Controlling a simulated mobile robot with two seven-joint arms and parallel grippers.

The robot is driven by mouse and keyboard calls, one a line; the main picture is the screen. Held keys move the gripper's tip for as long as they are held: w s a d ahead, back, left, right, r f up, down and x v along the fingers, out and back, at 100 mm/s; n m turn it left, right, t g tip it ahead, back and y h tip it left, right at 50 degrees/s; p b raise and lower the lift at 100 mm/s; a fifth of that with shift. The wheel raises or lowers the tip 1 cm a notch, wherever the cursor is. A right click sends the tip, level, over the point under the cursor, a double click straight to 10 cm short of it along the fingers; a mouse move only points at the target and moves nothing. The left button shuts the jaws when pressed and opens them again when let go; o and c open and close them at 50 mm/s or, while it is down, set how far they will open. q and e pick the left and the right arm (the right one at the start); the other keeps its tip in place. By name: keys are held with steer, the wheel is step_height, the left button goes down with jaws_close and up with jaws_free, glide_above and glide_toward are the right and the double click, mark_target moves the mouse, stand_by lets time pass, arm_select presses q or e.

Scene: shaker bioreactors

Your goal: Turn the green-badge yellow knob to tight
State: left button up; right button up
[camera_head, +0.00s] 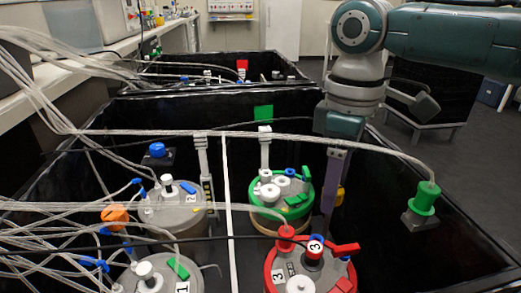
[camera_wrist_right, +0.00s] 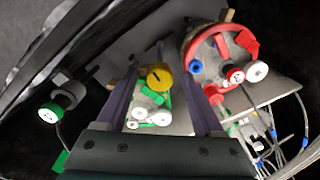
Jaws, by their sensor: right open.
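The yellow knob (camera_wrist_right: 159,76) shows between the two purple fingers of my right gripper (camera_wrist_right: 158,84) in the right wrist view, with a dark slot across its face. In the head view the knob (camera_head: 340,196) is partly hidden behind the fingers of the gripper (camera_head: 330,205), which points down. The gripper is open, and a gap shows on each side of the knob. Whether a finger touches it I cannot tell. The green-ringed vessel (camera_head: 296,211) stands just left of the gripper. A green square badge (camera_head: 263,113) is on the tank's back wall. My left gripper is out of view.
A red-ringed vessel (camera_head: 271,272) stands in front, close to the gripper. Grey-lidded vessels (camera_head: 183,217) stand at left. A green-capped fitting (camera_head: 424,197) is on the right side. Clear tubes (camera_head: 300,135) cross the tank. The black tank rim (camera_head: 460,205) bounds the right.

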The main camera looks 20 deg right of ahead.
steer(key=shift+c, duration=0.2)
jaws_close()
stand_by(0.4)
